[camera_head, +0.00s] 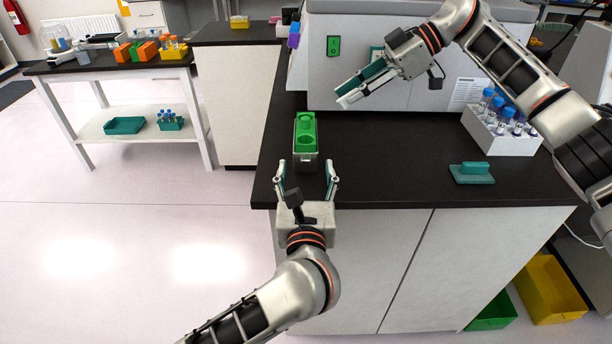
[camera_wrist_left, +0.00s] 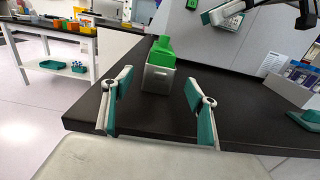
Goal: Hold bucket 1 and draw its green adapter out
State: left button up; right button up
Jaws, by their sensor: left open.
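A grey metal bucket (camera_head: 306,157) stands on the black bench top near its left edge. A green adapter (camera_head: 306,126) with round holes sits in it and sticks up above its rim. In the left wrist view the bucket (camera_wrist_left: 158,80) and its adapter (camera_wrist_left: 161,51) show upright ahead of my fingers. My left gripper (camera_head: 306,170) is open at the bench's front edge, its fingers spread toward the bucket, with nothing between them that I can see gripped. My right gripper (camera_head: 350,93) is above the bench, right of the bucket and apart from it; its fingers lie close together in this view.
A white rack of blue-capped tubes (camera_head: 503,128) and a teal block (camera_head: 472,172) stand on the bench's right. A large grey machine (camera_head: 345,60) closes off the back. A side table (camera_head: 110,68) at left holds coloured racks. The bench middle is clear.

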aim_at(306, 154)
pick_arm(q)
jog(key=shift+w, duration=3.05)
grip_shut()
